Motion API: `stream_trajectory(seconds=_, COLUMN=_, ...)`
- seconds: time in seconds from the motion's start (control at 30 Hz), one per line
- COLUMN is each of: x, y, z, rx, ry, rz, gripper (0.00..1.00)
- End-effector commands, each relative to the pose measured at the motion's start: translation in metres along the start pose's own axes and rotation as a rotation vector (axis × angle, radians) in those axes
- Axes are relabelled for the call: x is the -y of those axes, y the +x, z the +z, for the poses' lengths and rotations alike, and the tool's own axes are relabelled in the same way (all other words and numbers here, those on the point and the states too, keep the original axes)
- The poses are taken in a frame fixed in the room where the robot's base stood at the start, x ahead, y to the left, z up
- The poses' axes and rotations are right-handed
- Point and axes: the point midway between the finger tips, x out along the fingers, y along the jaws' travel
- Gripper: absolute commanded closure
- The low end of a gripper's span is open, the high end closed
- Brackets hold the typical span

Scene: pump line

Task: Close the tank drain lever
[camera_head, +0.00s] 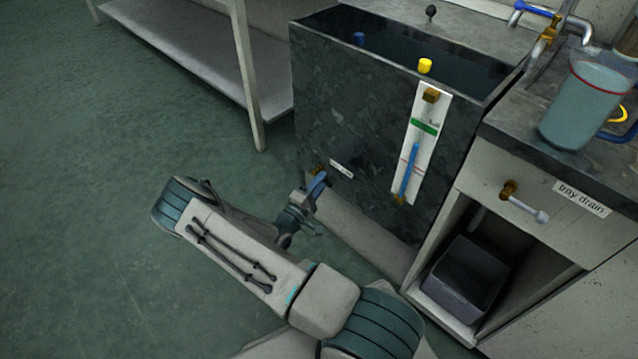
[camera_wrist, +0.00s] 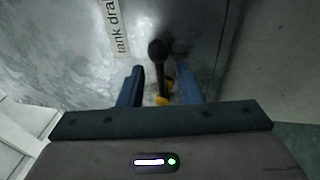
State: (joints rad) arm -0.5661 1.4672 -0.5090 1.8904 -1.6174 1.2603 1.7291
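The tank (camera_head: 375,130) is a dark mottled box with an open top. A brass fitting (camera_head: 318,170) of the tank drain shows low on its front, beside a small white label (camera_head: 341,168). In the wrist view the label (camera_wrist: 117,27) reads "tank dra", the rest cut off. The tank drain lever (camera_wrist: 157,52) is dark with a round black knob, with yellow parts by the fingers. My gripper (camera_wrist: 160,88) is open, one blue finger on each side of the lever, gaps visible. In the head view my gripper (camera_head: 316,187) is at the drain and hides most of the lever.
To the right, the tray drain lever (camera_head: 525,208) sticks out above an open bay with a dark bin (camera_head: 468,278). A clear container (camera_head: 585,100) stands on the counter. A gauge strip (camera_head: 420,140) is on the tank front. The floor at left is clear.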

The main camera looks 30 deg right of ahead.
Motion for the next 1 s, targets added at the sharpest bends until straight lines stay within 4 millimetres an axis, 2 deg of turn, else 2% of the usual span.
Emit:
stream_trajectory(seconds=0.23, x=-0.001, y=-0.003, z=0.000, rx=0.000, ry=0.001, rz=0.000, gripper=0.69)
stream_trajectory(seconds=0.37, x=-0.002, y=-0.017, z=-0.001, rx=-0.002, ry=0.001, rz=-0.001, gripper=0.69)
stream_trajectory(seconds=0.8, x=-0.002, y=-0.112, z=-0.001, rx=-0.003, ry=0.001, rz=0.000, gripper=0.69)
stream_trajectory(seconds=1.0, x=-0.001, y=-0.134, z=-0.001, rx=-0.002, ry=0.000, rz=0.000, gripper=0.69)
